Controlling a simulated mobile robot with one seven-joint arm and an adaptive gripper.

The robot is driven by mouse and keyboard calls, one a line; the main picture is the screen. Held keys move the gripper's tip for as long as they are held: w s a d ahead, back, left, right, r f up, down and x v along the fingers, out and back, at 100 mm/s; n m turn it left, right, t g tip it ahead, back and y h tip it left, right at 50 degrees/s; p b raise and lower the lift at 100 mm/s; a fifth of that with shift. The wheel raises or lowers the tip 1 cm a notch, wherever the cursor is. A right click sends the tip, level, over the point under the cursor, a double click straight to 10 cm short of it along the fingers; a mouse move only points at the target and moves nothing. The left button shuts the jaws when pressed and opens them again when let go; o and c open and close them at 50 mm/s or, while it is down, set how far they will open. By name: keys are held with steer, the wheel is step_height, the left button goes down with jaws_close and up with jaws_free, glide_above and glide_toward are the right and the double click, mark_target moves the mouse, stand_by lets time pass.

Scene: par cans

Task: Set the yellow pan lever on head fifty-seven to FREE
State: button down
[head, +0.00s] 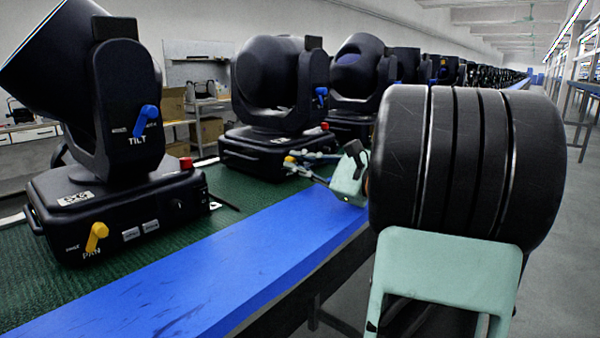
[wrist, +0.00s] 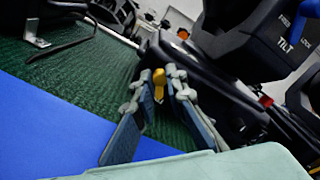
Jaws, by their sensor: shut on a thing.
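The yellow pan lever (wrist: 158,77) is on the base of the second moving head (head: 268,150) in the row. My gripper (wrist: 161,88) has a finger on each side of this lever and is shut on it. In the head view my gripper (head: 298,164) is at the front of that base, and only a bit of yellow shows there. The lever's markings are hidden or too small to read, so I cannot tell its setting.
A nearer head (head: 125,190) at left has its own yellow lever (head: 97,236) and a blue tilt lever (head: 146,120). The second head's blue tilt lever (head: 321,93) is above my gripper. A red knob (wrist: 266,100) is close by. A blue strip (head: 200,285) edges the green mat.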

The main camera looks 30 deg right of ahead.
steer(key=shift+f+n, duration=0.1)
steer(key=shift+n, duration=0.2)
steer(key=c, duration=1.9)
jaws_free()
steer(key=shift+c, duration=0.2)
steer(key=v, duration=1.2)
